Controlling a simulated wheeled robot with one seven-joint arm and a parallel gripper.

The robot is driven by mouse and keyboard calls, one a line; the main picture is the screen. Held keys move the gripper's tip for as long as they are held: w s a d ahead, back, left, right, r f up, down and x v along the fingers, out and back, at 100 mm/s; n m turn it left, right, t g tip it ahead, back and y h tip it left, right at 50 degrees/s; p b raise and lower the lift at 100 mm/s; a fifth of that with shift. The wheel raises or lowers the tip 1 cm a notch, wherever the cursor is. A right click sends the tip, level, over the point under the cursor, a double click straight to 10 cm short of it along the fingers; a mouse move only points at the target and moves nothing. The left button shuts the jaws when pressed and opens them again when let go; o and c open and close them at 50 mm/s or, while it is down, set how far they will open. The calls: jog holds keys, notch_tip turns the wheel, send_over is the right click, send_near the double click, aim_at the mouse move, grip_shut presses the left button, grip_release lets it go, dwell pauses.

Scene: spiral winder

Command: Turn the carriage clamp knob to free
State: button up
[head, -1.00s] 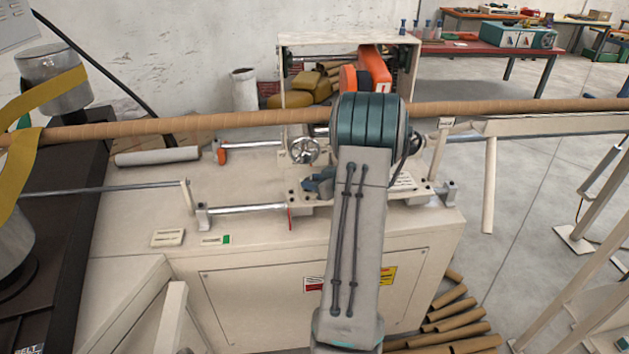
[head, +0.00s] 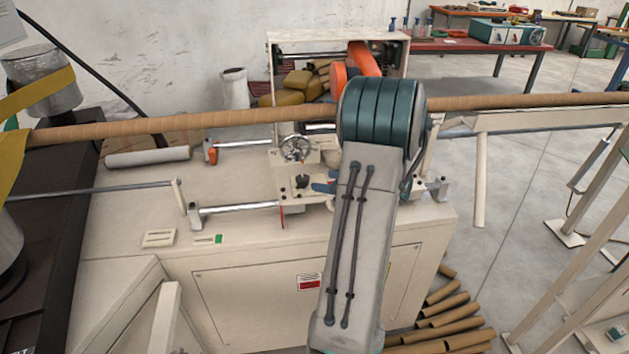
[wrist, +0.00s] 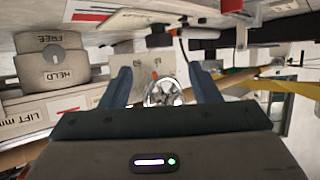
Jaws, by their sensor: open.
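A small black knob (head: 302,181) stands on the cream carriage plate (head: 290,192) in the head view, below the silver handwheel (head: 296,148). My gripper (head: 322,187) shows as blue fingers just right of the knob, apart from it and partly hidden by my arm. In the wrist view my gripper (wrist: 160,68) is open with nothing held between its two blue fingers. The silver handwheel (wrist: 163,92) shows beyond the gap. I cannot tell the knob's setting.
A long brown tube (head: 230,118) crosses above the carriage. Steel rails (head: 235,209) run along the cream machine bed (head: 120,205), which has clear room at its left. Cardboard tubes (head: 450,315) lie on the floor at the right.

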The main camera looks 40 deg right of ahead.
jog(key=v, duration=0.5)
dwell(0.5)
jog(key=shift+w+r, duration=0.2)
jog(key=shift+w, duration=0.1)
jog(key=w+a+r+m+g+h, duration=0.3)
jog(key=w+a+r+h, duration=0.35)
jog(key=a+r, duration=0.35)
jog(key=s+a+f+g+y, duration=0.2)
jog(key=s+a+g, duration=0.1)
jog(key=s+a, duration=0.7)
jog(key=s+a+f+n+g+y, duration=0.1)
jog(key=s+a+g, duration=0.3)
jog(key=s+a, duration=0.5)
jog(key=a+f+y, duration=0.1)
jog(key=a, duration=0.7)
jog(key=shift+s+a+f+g+y, duration=0.15)
jog(key=shift+s+a+g+y, duration=0.05)
jog(key=shift+s+g+y, duration=0.15)
